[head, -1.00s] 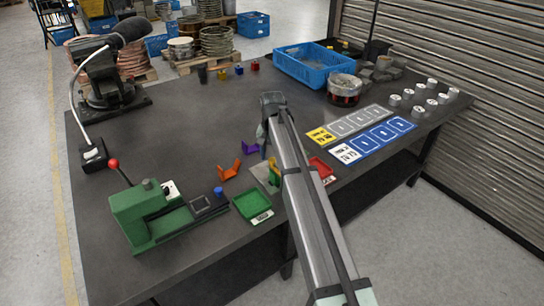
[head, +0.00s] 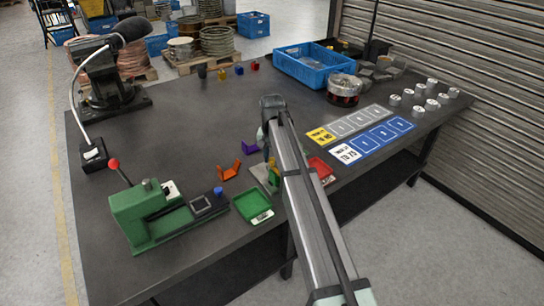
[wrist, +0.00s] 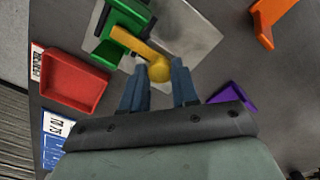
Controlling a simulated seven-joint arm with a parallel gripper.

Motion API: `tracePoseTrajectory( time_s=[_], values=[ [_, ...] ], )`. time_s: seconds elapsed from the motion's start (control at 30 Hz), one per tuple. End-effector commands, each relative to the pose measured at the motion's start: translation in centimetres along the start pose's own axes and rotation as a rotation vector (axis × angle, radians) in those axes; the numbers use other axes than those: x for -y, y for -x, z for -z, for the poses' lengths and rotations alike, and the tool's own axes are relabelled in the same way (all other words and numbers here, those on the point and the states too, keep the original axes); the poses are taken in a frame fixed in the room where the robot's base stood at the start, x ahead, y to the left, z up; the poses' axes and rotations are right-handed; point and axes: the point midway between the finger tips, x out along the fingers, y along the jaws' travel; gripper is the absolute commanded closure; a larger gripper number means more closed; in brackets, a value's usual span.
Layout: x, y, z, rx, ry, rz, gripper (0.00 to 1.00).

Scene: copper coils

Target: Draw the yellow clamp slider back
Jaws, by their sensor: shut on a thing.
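The yellow clamp slider (wrist: 143,50) is a bar with a round knob, seen in the wrist view running out of a green clamp body (wrist: 122,30). The clamp sits on a light grey plate (wrist: 190,32). My gripper (wrist: 160,72) has its two blue fingers on either side of the knob and is shut on it. In the head view my arm covers most of the clamp; a bit of yellow (head: 272,164) shows at the arm's left edge. The fingertips are hidden there.
A red tray (head: 320,168) lies just right of the clamp and a green tray (head: 252,204) to its left. Purple (head: 250,147) and orange (head: 229,171) brackets lie close by on the left. A green machine (head: 150,215) with a red-knobbed lever stands further left.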

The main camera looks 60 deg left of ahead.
Motion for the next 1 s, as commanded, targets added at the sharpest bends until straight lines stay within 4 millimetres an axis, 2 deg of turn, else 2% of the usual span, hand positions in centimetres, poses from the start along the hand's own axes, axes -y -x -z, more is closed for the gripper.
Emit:
tracePoseTrajectory(
  time_s=[0.37, 0.7, 0.97, 1.0],
  values=[
    [0.0, 0.0, 0.1, 0.0, 0.0, 0.0, 1.0],
    [2.9, 0.0, 3.0, 0.001, 0.001, 0.0, 1.0],
    [3.1, 0.0, 3.0, -0.003, 0.001, 0.004, 1.0],
    [3.1, 0.0, 3.0, -0.004, 0.001, 0.004, 0.68]
  ],
)
